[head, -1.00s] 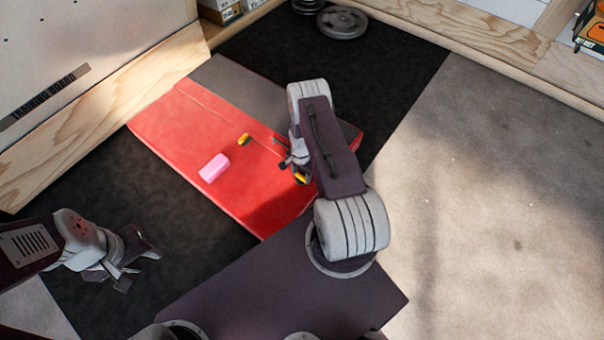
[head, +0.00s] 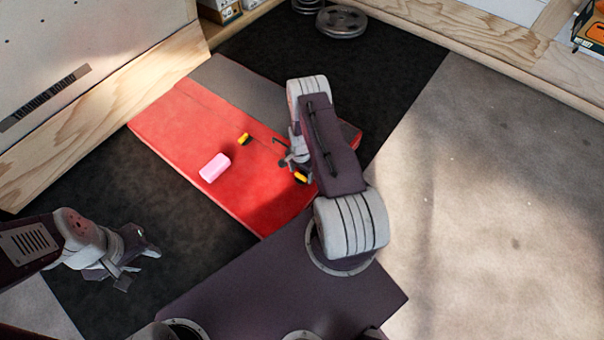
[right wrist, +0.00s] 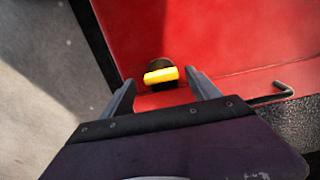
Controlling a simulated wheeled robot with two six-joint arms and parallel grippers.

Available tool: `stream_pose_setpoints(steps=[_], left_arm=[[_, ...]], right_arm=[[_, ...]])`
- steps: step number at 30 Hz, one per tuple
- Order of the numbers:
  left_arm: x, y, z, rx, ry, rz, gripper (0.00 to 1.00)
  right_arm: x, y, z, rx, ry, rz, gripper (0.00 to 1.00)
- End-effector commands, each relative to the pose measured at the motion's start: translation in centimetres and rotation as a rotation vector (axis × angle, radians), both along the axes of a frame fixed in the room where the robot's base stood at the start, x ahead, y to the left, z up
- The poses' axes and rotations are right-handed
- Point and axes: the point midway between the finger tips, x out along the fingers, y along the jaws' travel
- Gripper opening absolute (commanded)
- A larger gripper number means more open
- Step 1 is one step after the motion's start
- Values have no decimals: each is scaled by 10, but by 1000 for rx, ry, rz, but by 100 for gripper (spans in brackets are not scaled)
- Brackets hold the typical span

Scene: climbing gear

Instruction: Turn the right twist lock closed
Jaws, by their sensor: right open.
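The right twist lock (head: 301,178), a black round base with a yellow bar, sits near the right edge of the red pad (head: 240,190). In the right wrist view the lock (right wrist: 161,76) shows its yellow bar running nearly level across the picture. My right gripper (head: 291,163) is open over the pad. In the wrist view its two fingers stand on either side of the lock, with gaps to the bar. A second yellow and black lock (head: 244,139) is further left. My left gripper (head: 140,265) hangs over the black mat, fingers apart and empty.
A pink block (head: 214,167) lies on the pad. A bent metal rod (right wrist: 284,90) shows at the pad's edge in the wrist view. Weight plates (head: 341,22) lie at the back. A wooden-edged board (head: 110,110) stands on the left. Grey floor at right is clear.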

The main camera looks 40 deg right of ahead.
Motion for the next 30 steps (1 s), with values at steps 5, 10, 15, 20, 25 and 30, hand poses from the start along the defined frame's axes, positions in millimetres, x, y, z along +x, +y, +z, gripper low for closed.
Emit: stream_pose_setpoints(steps=[5, 10, 15, 20, 25, 30], left_arm=[[0, 0, 36, 0, 0, 0, 36], [0, 0, 48, 0, 0, 0, 36], [0, -1, 49, 0, 0, 0, 36], [0, 0, 48, 0, 0, 0, 36], [0, 0, 48, 0, 0, 0, 36], [0, 0, 48, 0, 0, 0, 36]], right_arm=[[-1, -1, 52, 1, 0, -1, 71], [-1, -1, 74, 2, 1, -1, 71], [-2, -1, 77, 3, 3, -2, 71], [-2, -1, 76, 3, 2, -2, 71], [-2, -1, 76, 3, 2, -2, 71], [6, 4, 80, -2, -8, 18, 71]])
